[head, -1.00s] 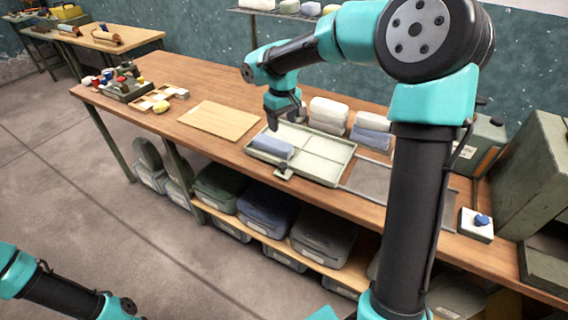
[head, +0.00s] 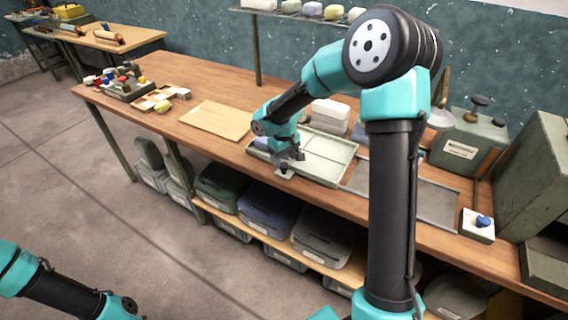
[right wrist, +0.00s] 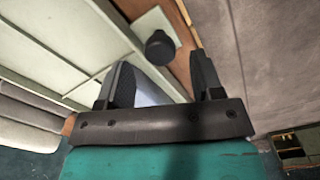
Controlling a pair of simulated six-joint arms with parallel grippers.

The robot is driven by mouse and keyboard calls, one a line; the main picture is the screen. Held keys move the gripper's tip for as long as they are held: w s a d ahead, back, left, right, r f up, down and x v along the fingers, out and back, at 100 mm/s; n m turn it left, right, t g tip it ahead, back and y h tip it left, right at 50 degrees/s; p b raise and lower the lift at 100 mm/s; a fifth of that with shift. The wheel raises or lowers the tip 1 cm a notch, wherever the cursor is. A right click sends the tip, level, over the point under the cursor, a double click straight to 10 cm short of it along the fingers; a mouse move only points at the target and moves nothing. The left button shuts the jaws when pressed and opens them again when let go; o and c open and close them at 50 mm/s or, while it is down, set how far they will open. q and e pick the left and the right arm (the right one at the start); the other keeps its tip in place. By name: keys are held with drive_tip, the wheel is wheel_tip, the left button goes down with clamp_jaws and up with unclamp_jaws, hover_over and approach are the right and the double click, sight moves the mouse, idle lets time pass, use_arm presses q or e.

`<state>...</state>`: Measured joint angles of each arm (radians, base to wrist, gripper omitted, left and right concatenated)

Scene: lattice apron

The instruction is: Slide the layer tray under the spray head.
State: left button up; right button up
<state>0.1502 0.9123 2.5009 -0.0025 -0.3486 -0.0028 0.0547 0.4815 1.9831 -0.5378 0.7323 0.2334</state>
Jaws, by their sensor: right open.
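The layer tray (head: 330,152) is a pale, shallow tray with dividers on the wooden bench, a blue block partly hidden in its left cell. A small dark knob (head: 284,171) stands at its front edge. My right gripper (head: 289,157) is open just above that knob. In the right wrist view the open fingers (right wrist: 162,82) point toward the knob (right wrist: 160,47), with nothing between them touching it. A pale cone (head: 440,119), seemingly the spray head, shows right of my right arm, partly hidden. My left arm shows at lower left; its gripper does not.
A dark flat plate (head: 425,198) lies right of the tray. A green box (head: 467,146) and a blue-button box (head: 477,225) stand farther right. White blocks (head: 330,114) sit behind the tray, a bare board (head: 214,119) to its left.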

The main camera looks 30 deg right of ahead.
drive_tip(key=shift+f, duration=1.4)
drive_tip(key=shift+c, duration=0.2)
clamp_jaws()
